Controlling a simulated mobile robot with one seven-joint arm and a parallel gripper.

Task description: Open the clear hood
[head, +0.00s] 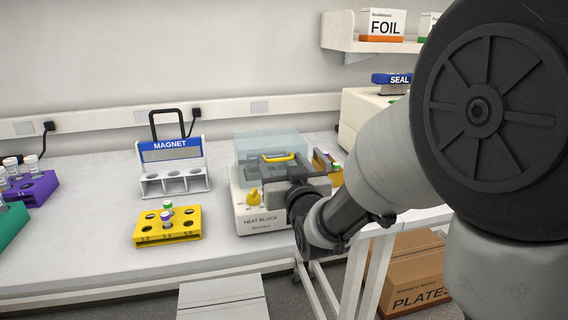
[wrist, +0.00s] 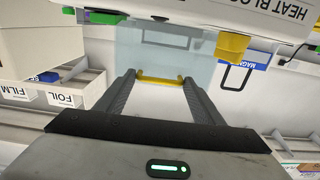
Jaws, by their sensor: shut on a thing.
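The clear hood (head: 252,142) is a pale blue see-through cover on top of the white heat block unit (head: 262,222). It looks lowered over the block, though my gripper hides part of its front. Its yellow bar handle (head: 279,157) faces me. My gripper (head: 280,163) reaches in from the front right and is shut on this handle. In the wrist view, which is upside down, the two dark fingers (wrist: 160,80) hold the yellow handle (wrist: 160,83) at its two ends, with the hood (wrist: 165,48) beyond it.
A yellow tube rack (head: 183,232) and a white magnet stand (head: 172,183) are left of the unit. A yellow knob (head: 254,197) is on its front left. A shelf (head: 372,45) hangs at upper right.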

